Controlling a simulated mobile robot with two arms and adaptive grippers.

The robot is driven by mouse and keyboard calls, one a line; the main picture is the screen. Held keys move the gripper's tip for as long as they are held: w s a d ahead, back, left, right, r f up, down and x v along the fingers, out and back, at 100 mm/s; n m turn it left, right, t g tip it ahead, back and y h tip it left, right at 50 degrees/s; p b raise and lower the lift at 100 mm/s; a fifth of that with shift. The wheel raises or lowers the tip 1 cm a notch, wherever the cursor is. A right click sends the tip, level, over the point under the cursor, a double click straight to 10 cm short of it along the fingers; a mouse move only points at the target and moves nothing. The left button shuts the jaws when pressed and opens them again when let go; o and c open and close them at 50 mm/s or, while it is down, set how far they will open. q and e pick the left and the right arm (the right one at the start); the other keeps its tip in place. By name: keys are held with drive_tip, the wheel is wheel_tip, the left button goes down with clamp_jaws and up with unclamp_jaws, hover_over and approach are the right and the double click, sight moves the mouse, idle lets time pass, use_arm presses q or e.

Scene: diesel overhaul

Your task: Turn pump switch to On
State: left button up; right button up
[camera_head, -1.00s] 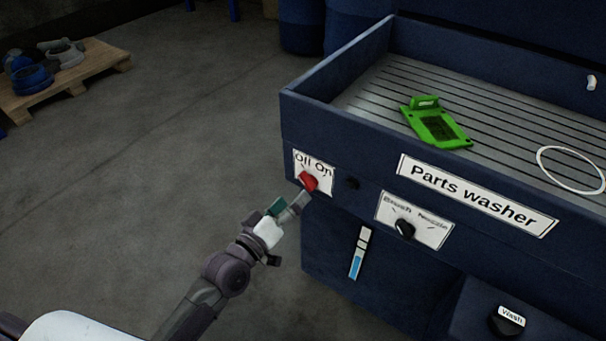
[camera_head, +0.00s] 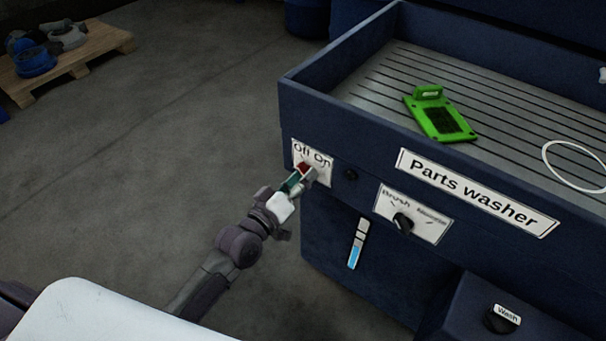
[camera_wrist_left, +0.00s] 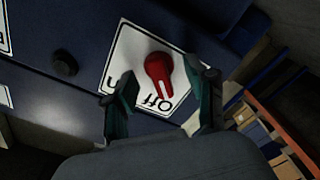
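The red pump switch knob (camera_head: 304,167) is on a white Off/On plate (camera_head: 325,172) on the front of the blue parts washer. My left gripper (camera_head: 303,178) is in front of it and partly hides it. In the left wrist view, the red knob (camera_wrist_left: 159,71) shows between the two fingertips of my left gripper (camera_wrist_left: 170,80), with a gap on each side. The fingers are open. The knob's narrow end points toward the word Off. The word On is partly hidden by a finger. My right gripper is not in view.
A small black knob (camera_head: 350,174) sits right of the switch plate. Further right are a brush selector (camera_head: 403,222) and the Parts washer label (camera_head: 477,193). A green part (camera_head: 440,117) and a white ring (camera_head: 549,152) lie on the slatted washer top.

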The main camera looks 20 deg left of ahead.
use_arm(q)
drive_tip(key=c, duration=0.8)
drive_tip(key=m+p, duration=0.1)
drive_tip(key=m, duration=0.5)
drive_tip(key=m+p, duration=0.2)
drive_tip(key=m, duration=0.4)
drive_tip(key=m+p, duration=0.2)
drive_tip(key=m, duration=0.4)
drive_tip(key=shift+s+d, duration=0.15)
drive_tip(key=shift+d, duration=0.1)
drive_tip(key=o, duration=1.6)
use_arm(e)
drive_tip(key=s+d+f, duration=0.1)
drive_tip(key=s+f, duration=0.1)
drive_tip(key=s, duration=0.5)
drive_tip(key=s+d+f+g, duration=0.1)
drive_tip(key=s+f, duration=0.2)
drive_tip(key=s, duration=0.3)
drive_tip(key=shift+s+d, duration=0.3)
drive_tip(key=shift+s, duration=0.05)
use_arm(q)
drive_tip(key=shift+p, duration=0.3)
